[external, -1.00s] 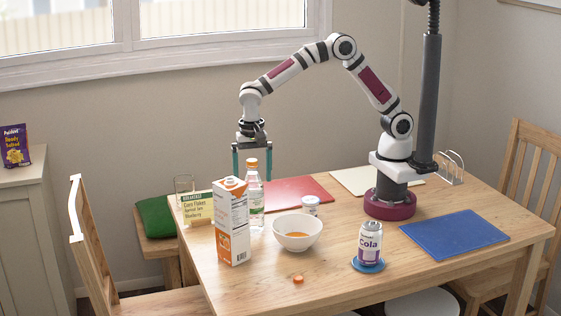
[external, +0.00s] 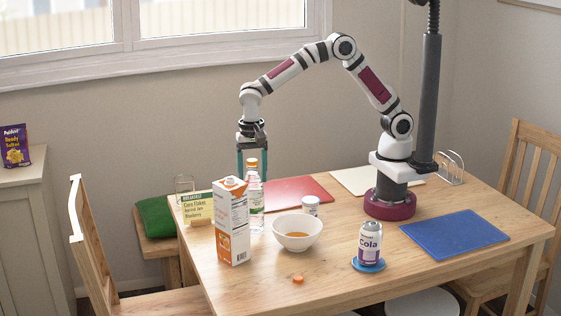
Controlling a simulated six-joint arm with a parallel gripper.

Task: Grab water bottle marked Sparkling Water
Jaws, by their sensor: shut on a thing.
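A clear water bottle (external: 256,202) with an orange cap stands upright on the wooden table, partly hidden by the carton in front of it. My gripper (external: 252,165) points down over the bottle. Its teal fingers are on either side of the bottle's upper part, and it is shut on the bottle. The fingertips are hard to make out behind the cap and neck.
An orange-and-white carton (external: 232,221) stands close in front of the bottle. Near it are a breakfast sign (external: 198,207), a glass (external: 184,184), a white bowl (external: 297,233) and a small jar (external: 310,205). A Cola can (external: 369,244) stands farther right. A red mat (external: 290,190) lies behind.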

